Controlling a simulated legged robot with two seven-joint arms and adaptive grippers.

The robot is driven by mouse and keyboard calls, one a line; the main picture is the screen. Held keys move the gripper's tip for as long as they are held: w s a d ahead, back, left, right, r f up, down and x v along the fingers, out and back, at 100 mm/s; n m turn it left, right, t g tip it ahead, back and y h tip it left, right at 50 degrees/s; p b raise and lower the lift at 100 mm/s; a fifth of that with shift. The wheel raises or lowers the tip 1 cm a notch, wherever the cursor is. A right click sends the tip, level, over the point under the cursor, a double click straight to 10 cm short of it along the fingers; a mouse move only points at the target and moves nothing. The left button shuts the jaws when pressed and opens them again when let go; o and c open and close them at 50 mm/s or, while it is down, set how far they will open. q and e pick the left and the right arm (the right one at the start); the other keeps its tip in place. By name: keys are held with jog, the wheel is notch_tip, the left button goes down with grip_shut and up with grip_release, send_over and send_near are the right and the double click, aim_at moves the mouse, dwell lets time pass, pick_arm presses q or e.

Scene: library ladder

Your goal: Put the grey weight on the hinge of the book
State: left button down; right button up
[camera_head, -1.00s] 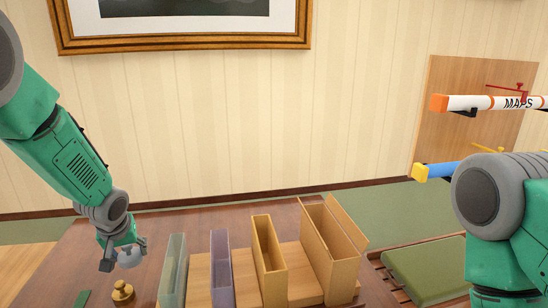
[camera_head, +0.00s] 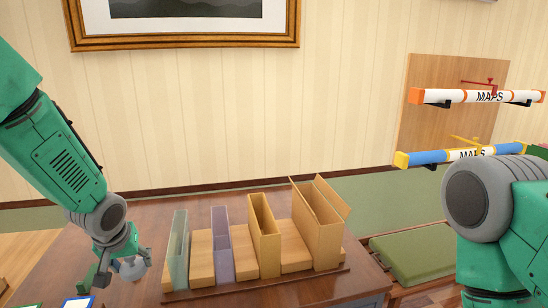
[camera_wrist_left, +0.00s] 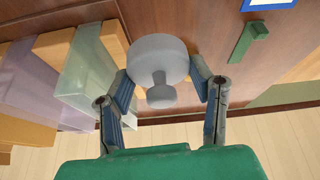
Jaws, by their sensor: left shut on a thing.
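My left gripper (camera_head: 122,272) is over the left part of the brown table. It is shut on the grey weight (camera_head: 132,268), a round body with a small knob. In the left wrist view the grey weight (camera_wrist_left: 158,62) sits between the two fingers (camera_wrist_left: 162,92), its knob towards the palm. It appears held above the tabletop. I cannot make out the book or its hinge in either view. My right arm stands at the right edge, with its gripper out of view.
Upright holders stand in a row on a wooden rack (camera_head: 262,282) right of the gripper: translucent green (camera_head: 178,250), purple (camera_head: 222,245), and tan ones (camera_head: 265,235). Map tubes (camera_head: 480,96) hang at right.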

pick_arm(q)
jog(key=s+d+f+m+h+b, duration=0.1)
jog(key=s+d+m+b, duration=0.1)
jog(key=s+d+b, duration=0.45)
jog(key=s+d+f+m+b, duration=0.1)
jog(key=s+d+m, duration=0.15)
jog(key=s, duration=0.65)
notch_tip(320, 180, down, 10)
jog(key=s, duration=0.2)
jog(key=shift+s+d+n, duration=0.15)
jog(key=shift+s+n, duration=0.2)
